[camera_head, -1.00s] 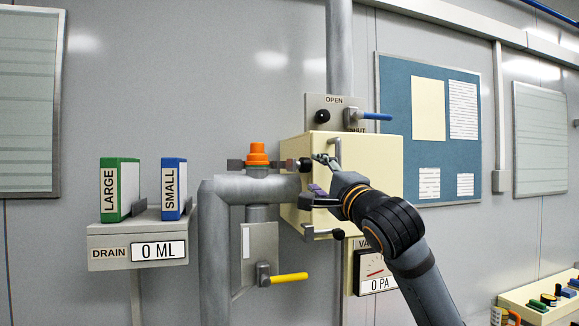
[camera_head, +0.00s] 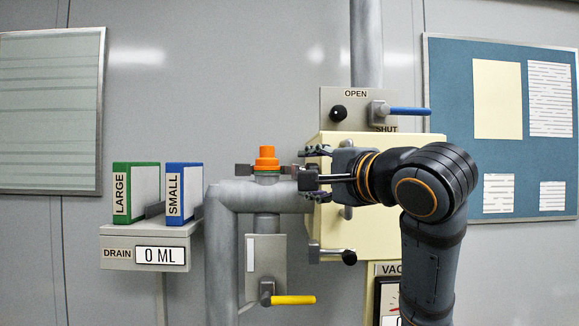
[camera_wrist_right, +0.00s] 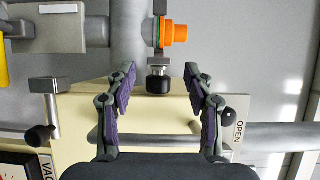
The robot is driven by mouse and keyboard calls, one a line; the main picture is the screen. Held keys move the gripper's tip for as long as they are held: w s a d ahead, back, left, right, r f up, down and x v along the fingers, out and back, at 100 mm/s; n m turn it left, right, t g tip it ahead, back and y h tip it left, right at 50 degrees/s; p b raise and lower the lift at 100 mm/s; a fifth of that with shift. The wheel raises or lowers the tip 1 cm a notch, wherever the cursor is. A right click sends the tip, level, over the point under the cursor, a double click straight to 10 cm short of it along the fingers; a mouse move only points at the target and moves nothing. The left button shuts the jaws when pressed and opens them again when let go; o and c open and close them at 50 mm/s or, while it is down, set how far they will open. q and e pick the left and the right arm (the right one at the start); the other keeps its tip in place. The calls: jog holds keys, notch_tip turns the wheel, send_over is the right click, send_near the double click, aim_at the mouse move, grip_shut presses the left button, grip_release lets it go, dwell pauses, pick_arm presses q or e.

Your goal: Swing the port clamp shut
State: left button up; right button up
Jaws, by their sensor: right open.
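An orange plug (camera_head: 266,158) sits upright on the pipe's port (camera_head: 266,178). Grey clamp pieces stick out on both sides of it, the left one (camera_head: 243,170) plain. In the right wrist view, a grey clamp arm (camera_wrist_right: 159,62) ends in a black knob (camera_wrist_right: 159,80) beside the orange plug. My right gripper (camera_head: 307,167) points left toward the port, in front of the cream box. Its fingers are open, and the knob appears between the fingertips in the wrist view; I cannot tell whether they touch it. In the head view the gripper covers the knob. My left gripper is not in view.
A cream box (camera_head: 370,225) stands behind the gripper. A blue-handled valve (camera_head: 405,111) is above, a yellow-handled valve (camera_head: 292,300) below left. Green (camera_head: 122,190) and blue (camera_head: 174,190) blocks stand on the left shelf.

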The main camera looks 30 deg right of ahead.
aim_at(295, 172)
jog(key=w+d+p, duration=0.1)
jog(key=w, duration=0.1)
jog(key=w+p, duration=0.1)
jog(key=w, duration=0.1)
jog(key=w+d+p, duration=0.1)
jog(key=w, duration=0.1)
jog(key=shift+w+d, duration=0.2)
jog(key=shift+d, duration=0.15)
jog(key=shift+w+a, duration=0.4)
jog(key=shift+w, duration=0.05)
jog(key=shift+a, duration=0.1)
jog(key=shift+d+f, duration=0.1)
jog(key=shift+d, duration=0.2)
jog(key=c, duration=0.5)
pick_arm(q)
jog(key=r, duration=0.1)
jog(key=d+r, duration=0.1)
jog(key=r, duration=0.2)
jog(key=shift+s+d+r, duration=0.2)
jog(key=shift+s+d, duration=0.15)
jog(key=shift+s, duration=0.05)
pick_arm(e)
jog(key=shift+a, duration=0.1)
grip_shut()
